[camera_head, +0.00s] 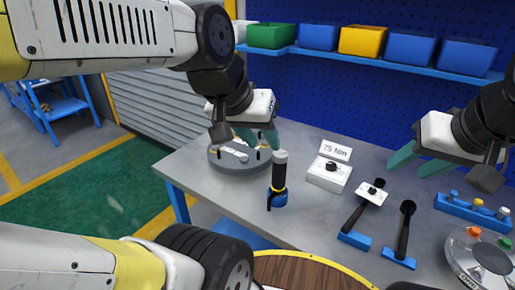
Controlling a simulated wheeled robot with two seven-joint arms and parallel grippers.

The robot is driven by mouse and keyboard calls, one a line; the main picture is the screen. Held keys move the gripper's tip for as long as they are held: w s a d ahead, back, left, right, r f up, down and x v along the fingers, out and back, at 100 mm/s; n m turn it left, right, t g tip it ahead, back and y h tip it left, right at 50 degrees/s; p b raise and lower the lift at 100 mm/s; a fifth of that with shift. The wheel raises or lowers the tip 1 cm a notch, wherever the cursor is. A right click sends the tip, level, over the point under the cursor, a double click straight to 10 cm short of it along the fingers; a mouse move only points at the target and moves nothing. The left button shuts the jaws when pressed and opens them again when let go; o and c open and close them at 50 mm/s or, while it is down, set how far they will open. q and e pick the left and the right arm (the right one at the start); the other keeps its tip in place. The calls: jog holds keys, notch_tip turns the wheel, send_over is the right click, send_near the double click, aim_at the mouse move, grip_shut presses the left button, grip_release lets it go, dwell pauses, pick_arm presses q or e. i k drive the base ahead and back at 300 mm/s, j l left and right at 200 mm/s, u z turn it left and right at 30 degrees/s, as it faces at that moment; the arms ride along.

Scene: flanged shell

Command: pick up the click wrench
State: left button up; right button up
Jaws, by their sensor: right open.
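Two black-handled wrenches lie on blue rests at the right of the grey table. One wrench (356,216) carries a white block near its far end; the other, a plain black wrench (404,229), lies to its right. No label tells which is the click wrench. My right gripper (420,164) is open and empty, with teal fingers, above and behind the wrenches, apart from both. My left gripper (261,137) has its teal fingers apart over the round grey fixture (227,169), behind an upright black tool (279,176) in a blue holder.
A white box (329,174) with a "75 Nm" sign (336,151) stands mid-table. At right are a blue rack (470,209) of small parts and a round device with coloured buttons (460,244). Bins line a blue shelf (400,65) behind. A round wooden surface (310,272) is at the front.

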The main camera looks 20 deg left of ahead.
aim_at(379, 182)
jog(key=k+j+z, duration=0.2)
jog(key=j, duration=0.25)
jog(key=k+j+z, duration=0.2)
jog(key=j, duration=0.2)
jog(key=j+z, duration=0.2)
jog(key=j, duration=0.25)
jog(key=k, duration=0.05)
